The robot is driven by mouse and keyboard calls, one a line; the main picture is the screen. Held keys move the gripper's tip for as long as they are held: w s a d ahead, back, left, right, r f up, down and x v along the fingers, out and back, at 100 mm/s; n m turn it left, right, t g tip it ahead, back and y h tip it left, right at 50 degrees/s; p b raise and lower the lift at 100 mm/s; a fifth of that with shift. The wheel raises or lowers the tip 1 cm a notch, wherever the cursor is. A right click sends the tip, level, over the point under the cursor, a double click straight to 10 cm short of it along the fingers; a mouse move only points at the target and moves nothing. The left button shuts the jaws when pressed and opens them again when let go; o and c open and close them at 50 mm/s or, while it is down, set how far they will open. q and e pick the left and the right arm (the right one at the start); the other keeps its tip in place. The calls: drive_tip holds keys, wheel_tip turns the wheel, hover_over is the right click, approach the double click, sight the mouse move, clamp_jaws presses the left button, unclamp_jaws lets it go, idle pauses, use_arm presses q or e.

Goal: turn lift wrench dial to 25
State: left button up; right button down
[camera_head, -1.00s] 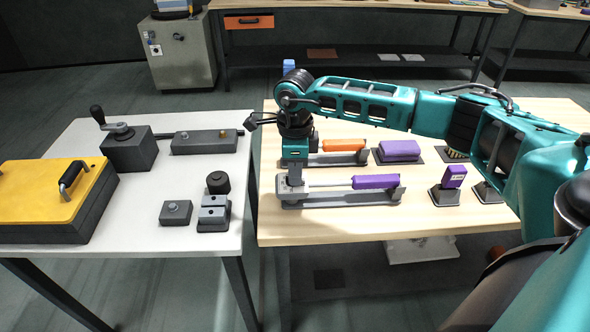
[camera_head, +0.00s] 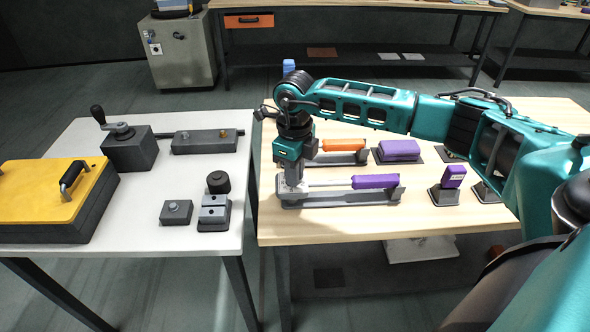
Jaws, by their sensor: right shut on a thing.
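A wrench with a purple handle (camera_head: 374,181) lies in a long grey holder (camera_head: 345,200) near the front left of the wooden table. My right gripper (camera_head: 292,188) points straight down at the left end of this wrench. It is shut on the grey dial part there, which the fingers mostly hide. No scale or number on the dial can be read. Behind it, a wrench with an orange handle (camera_head: 344,145) lies in a similar holder, partly hidden by my right wrist. No label tells the two wrenches apart. My left gripper is not in view.
Right of the wrenches are a purple block (camera_head: 399,149) and an upright purple piece (camera_head: 454,175) on a dark base. The white table (camera_head: 130,238) at left holds a yellow-lidded box (camera_head: 50,193), a crank block (camera_head: 131,152) and small grey fixtures. The wooden table's front strip is clear.

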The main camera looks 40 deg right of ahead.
drive_tip(key=shift+a+m, duration=0.1)
drive_tip(key=shift+m, duration=0.4)
drive_tip(key=c, duration=1.2)
unclamp_jaws()
drive_tip(key=shift+o, duration=0.2)
drive_tip(key=shift+r, duration=0.1)
wheel_tip(320, 180, up, 13)
